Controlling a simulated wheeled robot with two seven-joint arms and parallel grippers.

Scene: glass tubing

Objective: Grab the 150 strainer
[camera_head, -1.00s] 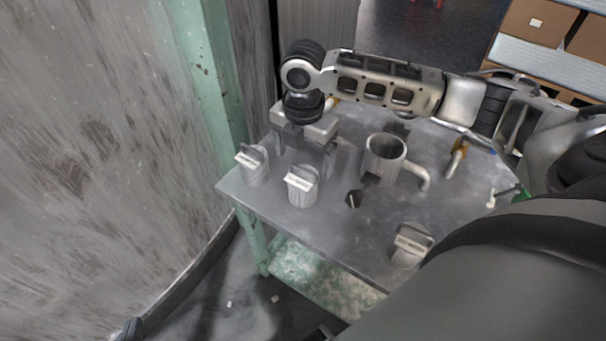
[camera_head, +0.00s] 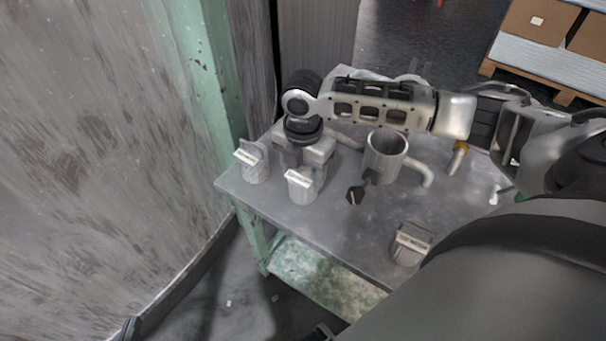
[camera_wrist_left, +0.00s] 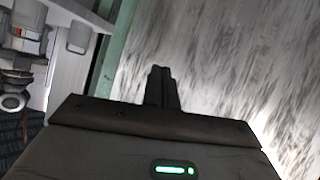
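Three grey cylindrical vessels with white labels stand on the metal table: one at the left (camera_head: 255,165), one in the middle (camera_head: 301,188) and one near the front edge (camera_head: 410,246). The label writing is too small to read, so I cannot tell which is the 150 strainer. My right gripper (camera_head: 304,168) points down, open, just behind and over the middle vessel; its fingers are partly hidden, and contact cannot be told. My left gripper (camera_wrist_left: 162,88) shows in the left wrist view with its fingers together and empty, away from the table vessels.
A large grey cup (camera_head: 384,158) with side pipes stands right of my right gripper. A small black piece (camera_head: 355,196) lies before it, and an orange-tipped piece (camera_head: 458,157) lies further right. A green post (camera_head: 215,80) and grey wall (camera_head: 90,130) bound the left.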

